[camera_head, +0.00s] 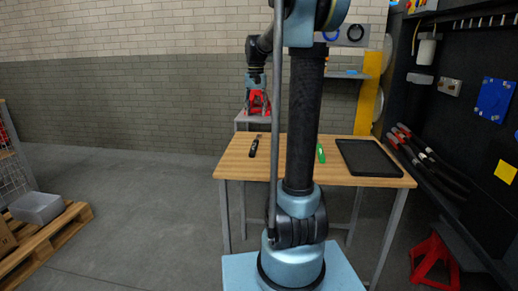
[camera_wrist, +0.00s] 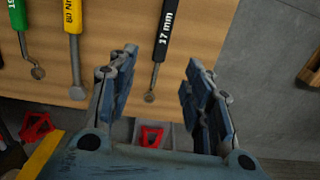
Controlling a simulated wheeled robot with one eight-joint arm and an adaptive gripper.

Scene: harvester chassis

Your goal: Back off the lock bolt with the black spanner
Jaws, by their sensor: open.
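The black spanner (camera_head: 254,147) lies on the left part of the wooden table. The wrist view shows its black handle marked 17 mm (camera_wrist: 165,35), with a thin metal shank and a small round head pointing towards my gripper. My gripper (camera_wrist: 160,72) is open and empty. Its two fingers stand on either side of the spanner's head end in the picture, apart from it. In the head view my gripper (camera_head: 256,88) is small, out beyond the table's far edge. I cannot make out the lock bolt in either view.
A green-handled tool (camera_wrist: 18,20) and a yellow-handled tool (camera_wrist: 72,20) lie beside the spanner. A black tray (camera_head: 370,157) sits on the right of the table (camera_head: 235,165). A dark tool wall (camera_head: 462,110) stands at the right. A pallet (camera_head: 45,240) lies at the left; floor between is clear.

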